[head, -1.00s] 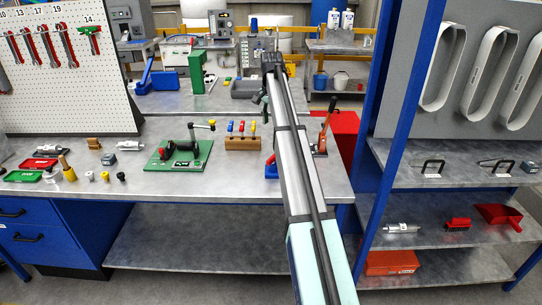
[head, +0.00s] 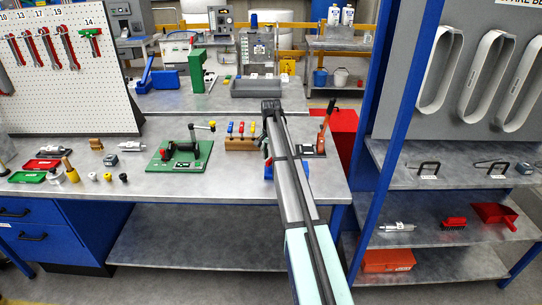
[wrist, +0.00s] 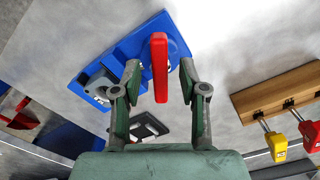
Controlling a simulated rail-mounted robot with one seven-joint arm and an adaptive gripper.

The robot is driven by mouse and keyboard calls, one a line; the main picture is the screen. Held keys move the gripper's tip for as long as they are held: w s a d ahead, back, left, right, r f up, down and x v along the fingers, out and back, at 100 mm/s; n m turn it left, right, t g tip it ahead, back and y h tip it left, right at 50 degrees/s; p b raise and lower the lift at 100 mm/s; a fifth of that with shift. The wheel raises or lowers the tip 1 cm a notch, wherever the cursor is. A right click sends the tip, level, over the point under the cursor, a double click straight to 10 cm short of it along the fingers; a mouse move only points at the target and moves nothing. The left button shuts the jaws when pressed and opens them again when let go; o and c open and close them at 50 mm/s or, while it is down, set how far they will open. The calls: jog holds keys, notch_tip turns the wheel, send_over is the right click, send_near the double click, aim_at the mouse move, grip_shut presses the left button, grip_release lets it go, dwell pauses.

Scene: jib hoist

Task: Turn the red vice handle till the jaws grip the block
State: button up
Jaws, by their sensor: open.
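The blue vice (wrist: 172,48) lies on the bench in the wrist view. Its red handle (wrist: 159,65) stands between the two fingers of my gripper (wrist: 160,70). The fingers are open, with a visible gap on each side of the handle. Grey parts of the vice (wrist: 97,80) show left of my left finger; I cannot tell jaws from block there. In the head view a bit of the blue vice (head: 268,170) shows beside my arm, which hides most of it. My gripper is hidden there.
A wooden rack (head: 241,143) with coloured handles stands left of the vice; it also shows in the wrist view (wrist: 280,92). A green plate with a clamp (head: 180,155) is farther left.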

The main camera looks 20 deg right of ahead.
jog(key=shift+f, duration=0.35)
grip_shut()
jog(key=shift+m, duration=0.8)
